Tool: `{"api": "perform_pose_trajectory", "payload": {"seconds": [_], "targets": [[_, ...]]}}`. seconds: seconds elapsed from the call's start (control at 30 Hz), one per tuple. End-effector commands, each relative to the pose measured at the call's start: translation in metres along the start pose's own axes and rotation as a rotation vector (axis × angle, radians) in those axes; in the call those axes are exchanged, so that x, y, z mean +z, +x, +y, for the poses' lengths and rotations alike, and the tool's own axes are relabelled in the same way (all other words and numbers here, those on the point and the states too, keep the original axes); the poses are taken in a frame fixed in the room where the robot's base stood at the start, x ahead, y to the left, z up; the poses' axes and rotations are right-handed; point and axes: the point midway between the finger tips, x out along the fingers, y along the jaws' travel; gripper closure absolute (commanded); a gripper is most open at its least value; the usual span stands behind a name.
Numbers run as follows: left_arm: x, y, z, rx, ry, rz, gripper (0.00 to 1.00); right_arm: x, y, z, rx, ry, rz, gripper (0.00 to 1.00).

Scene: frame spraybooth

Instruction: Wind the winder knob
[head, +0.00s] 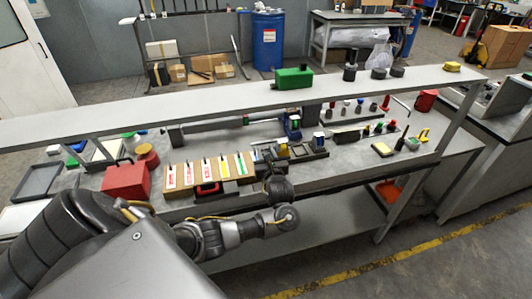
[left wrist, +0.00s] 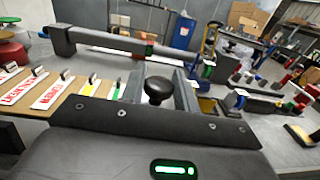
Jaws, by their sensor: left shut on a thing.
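My left arm comes in from the left in the head view, and its gripper (head: 272,165) reaches over the front edge of the grey bench (head: 330,178). In the left wrist view a round black knob (left wrist: 158,90) stands upright on a short neck between the grey fingers of my left gripper (left wrist: 160,98). The gripper is shut on this knob; the exact contact is hard to see. In the head view the knob is hidden by the gripper. My right gripper is not in view.
A board of labelled cards (head: 208,172) and a red box (head: 125,181) lie left of the gripper. A long grey bar (left wrist: 130,42) runs behind it. A raised shelf (head: 220,95) spans the bench. Small tools and bottles stand to the right.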

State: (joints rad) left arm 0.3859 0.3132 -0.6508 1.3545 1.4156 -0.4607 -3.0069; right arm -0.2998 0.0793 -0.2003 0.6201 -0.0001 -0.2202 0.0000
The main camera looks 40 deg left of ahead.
Motion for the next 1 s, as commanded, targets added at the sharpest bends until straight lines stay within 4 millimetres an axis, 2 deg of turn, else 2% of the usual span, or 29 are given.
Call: {"api": "perform_pose_trajectory", "payload": {"seconds": [0.6,0.63,0.73,0.77,1.0], "targets": [[0.0025,0.0016,0.0001,0.038,-0.003,-0.004,0.92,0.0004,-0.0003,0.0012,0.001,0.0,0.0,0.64],[0.0025,0.0016,0.0001,0.038,-0.003,-0.004,0.66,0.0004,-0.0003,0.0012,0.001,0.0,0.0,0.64],[0.0022,0.0014,0.0001,0.037,-0.003,-0.004,0.53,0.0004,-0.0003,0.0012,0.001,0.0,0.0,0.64],[0.002,0.0013,0.0001,0.037,-0.003,-0.003,0.49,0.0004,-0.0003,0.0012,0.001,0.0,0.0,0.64],[0.001,0.0006,-0.0003,0.036,-0.001,-0.002,0.49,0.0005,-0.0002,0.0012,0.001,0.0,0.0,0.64]]}}
